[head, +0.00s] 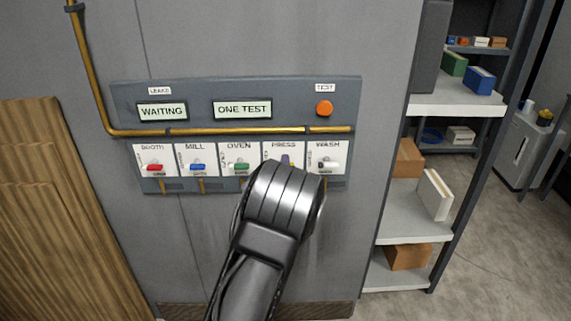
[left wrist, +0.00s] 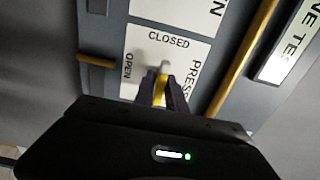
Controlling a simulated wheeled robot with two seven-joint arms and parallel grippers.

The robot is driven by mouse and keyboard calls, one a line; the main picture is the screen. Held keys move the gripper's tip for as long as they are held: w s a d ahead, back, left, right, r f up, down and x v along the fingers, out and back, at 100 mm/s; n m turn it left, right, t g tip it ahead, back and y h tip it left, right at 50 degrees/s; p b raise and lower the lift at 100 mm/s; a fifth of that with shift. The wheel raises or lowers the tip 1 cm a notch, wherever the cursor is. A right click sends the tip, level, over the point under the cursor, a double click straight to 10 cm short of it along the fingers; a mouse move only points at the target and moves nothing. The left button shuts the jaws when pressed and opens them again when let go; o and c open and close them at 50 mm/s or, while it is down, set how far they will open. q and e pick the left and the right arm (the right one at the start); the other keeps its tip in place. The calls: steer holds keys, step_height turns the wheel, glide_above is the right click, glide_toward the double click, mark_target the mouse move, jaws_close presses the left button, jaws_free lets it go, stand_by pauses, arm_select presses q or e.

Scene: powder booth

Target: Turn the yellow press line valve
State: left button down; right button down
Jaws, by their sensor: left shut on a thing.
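The press plate (head: 283,150) is in the lower row of the grey panel, and most of it is hidden behind my left arm. In the left wrist view the plate (left wrist: 185,55) shows closer, with CLOSED along its top edge and OPEN at its left. The yellow press valve handle (left wrist: 161,88) has a grey part at its upper end. My left gripper (left wrist: 160,93) is shut on this handle, with dark fingers on both sides of it. I cannot tell which marking the handle points to. My right gripper is in neither view.
Red booth (head: 154,167), blue mill (head: 197,167), green oven (head: 240,166) and white wash (head: 328,165) valves share the row. Above are a brass pipe (head: 220,131), signs reading WAITING (head: 162,111) and ONE TEST (head: 242,110), and an orange test button (head: 324,108). Shelves (head: 415,225) stand right.

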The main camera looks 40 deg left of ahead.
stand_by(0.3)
arm_select(q)
steer(key=c, duration=1.5)
jaws_free()
steer(key=b+v, duration=0.1)
steer(key=v, duration=0.6)
steer(key=shift+s+d, duration=0.3)
